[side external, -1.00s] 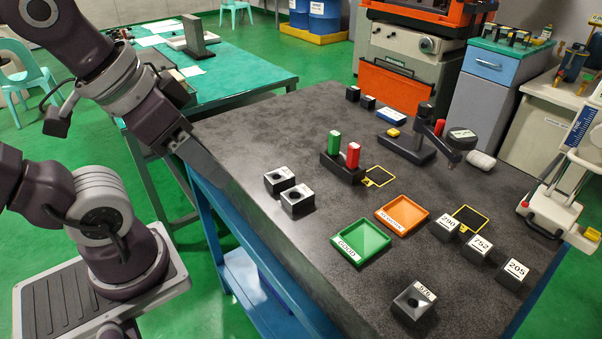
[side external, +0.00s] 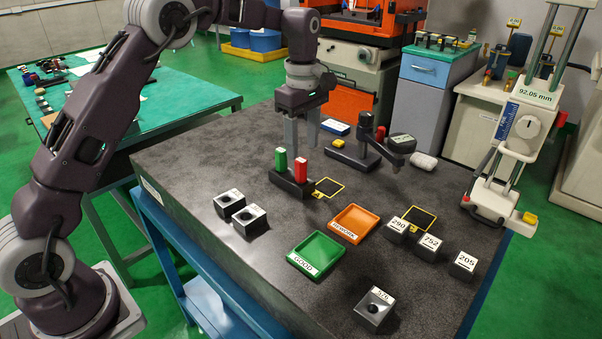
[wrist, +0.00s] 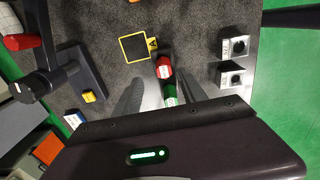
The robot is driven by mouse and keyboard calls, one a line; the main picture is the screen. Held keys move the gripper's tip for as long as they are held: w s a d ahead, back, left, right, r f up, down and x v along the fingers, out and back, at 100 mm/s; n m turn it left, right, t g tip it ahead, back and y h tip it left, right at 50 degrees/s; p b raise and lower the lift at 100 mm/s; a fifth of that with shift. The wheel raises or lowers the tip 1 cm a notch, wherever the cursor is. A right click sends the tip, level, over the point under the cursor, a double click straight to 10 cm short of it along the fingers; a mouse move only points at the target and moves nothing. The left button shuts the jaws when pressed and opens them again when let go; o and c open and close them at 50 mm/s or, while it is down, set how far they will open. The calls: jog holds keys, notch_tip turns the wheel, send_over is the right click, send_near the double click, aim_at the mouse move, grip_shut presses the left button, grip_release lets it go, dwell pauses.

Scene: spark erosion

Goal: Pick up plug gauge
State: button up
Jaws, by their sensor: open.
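The plug gauge shows as a green upright handle (side external: 281,162) and a red upright handle (side external: 301,171) standing in a dark block (side external: 291,187) on the black stone table. In the wrist view the red handle (wrist: 164,68) and green handle (wrist: 169,94) lie between the finger lines. My gripper (side external: 301,148) points down above and just behind the handles in the side view. It is open and empty. Its fingers also show in the wrist view (wrist: 162,92). Whether a finger touches a handle cannot be told.
A green GOOD tray (side external: 293,259) and an orange tray (side external: 335,232) lie in front. Bored steel blocks (side external: 250,220) stand at left, numbered blocks (side external: 430,246) at right. A dark gauge stand (side external: 352,160) is close to the right of my gripper. Bare table lies between.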

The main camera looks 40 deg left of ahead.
aim_at(301, 160)
jog(key=f, duration=0.7)
jog(key=shift+s+d, duration=0.1)
jog(key=shift+s, duration=0.3)
grip_shut()
